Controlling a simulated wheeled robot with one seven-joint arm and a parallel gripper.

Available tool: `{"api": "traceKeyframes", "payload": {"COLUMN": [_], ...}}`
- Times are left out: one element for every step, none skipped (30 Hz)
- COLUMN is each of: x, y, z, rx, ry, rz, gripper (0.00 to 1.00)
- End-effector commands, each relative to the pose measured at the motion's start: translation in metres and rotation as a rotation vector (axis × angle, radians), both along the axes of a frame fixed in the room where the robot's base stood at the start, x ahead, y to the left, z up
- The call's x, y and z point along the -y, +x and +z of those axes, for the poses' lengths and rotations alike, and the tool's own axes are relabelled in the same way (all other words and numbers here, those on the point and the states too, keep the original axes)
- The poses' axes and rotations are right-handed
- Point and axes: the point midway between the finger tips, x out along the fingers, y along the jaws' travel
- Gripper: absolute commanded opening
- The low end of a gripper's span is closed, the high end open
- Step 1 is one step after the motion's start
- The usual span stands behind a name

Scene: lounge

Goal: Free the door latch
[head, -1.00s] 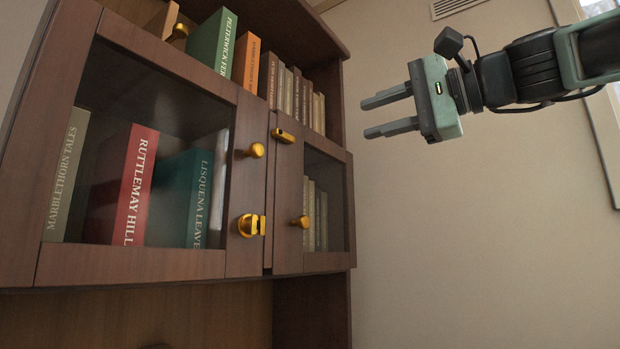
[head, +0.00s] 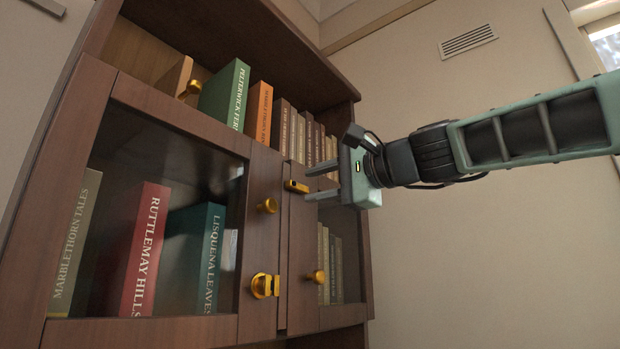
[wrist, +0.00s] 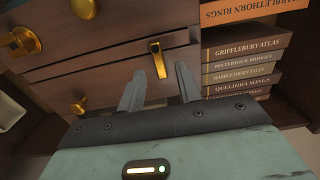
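The cabinet has two glazed doors meeting at a narrow seam. A small elongated gold latch (head: 297,186) sits near the top of the right door's frame by the seam. It also shows in the wrist view (wrist: 158,60), just ahead of and between my fingertips. A second gold catch (head: 265,286), round with a flat tab, sits lower on the left door (head: 262,240); it shows at the wrist view's left edge (wrist: 22,42). My gripper (head: 308,184) is open and empty, its fingertips close to the right of the elongated latch. I cannot tell whether they touch it.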

Motion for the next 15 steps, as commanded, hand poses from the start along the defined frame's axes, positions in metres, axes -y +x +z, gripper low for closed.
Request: {"api": "traceKeyframes", "payload": {"x": [-0.006,-0.008,-0.011,-0.013,-0.014,-0.016,-0.017,-0.017,-0.017,-0.018,-0.018,-0.018,-0.018,-0.017,-0.017], "y": [0.005,0.007,0.009,0.010,0.011,0.012,0.013,0.013,0.014,0.014,0.014,0.014,0.014,0.014,0.014], "z": [0.002,0.002,0.002,0.001,0.001,0.001,0.000,0.000,0.000,0.000,0.000,0.000,0.000,0.000,0.000], "rx": [-0.001,0.000,0.000,-0.001,-0.001,0.001,0.001,0.001,0.001,0.001,0.001,0.001,0.001,0.001,0.001], "ry": [-0.001,0.000,0.000,-0.001,-0.001,-0.001,-0.001,-0.001,0.000,0.000,0.000,0.000,0.000,0.000,0.000], "rz": [0.000,0.000,0.001,0.001,0.001,0.000,0.000,0.000,0.000,-0.001,-0.001,-0.001,-0.001,-0.001,-0.001], "gripper": [0.35,0.35,0.35,0.35,0.35,0.35,0.35,0.35,0.35,0.35,0.35,0.35,0.35,0.35,0.35]}}
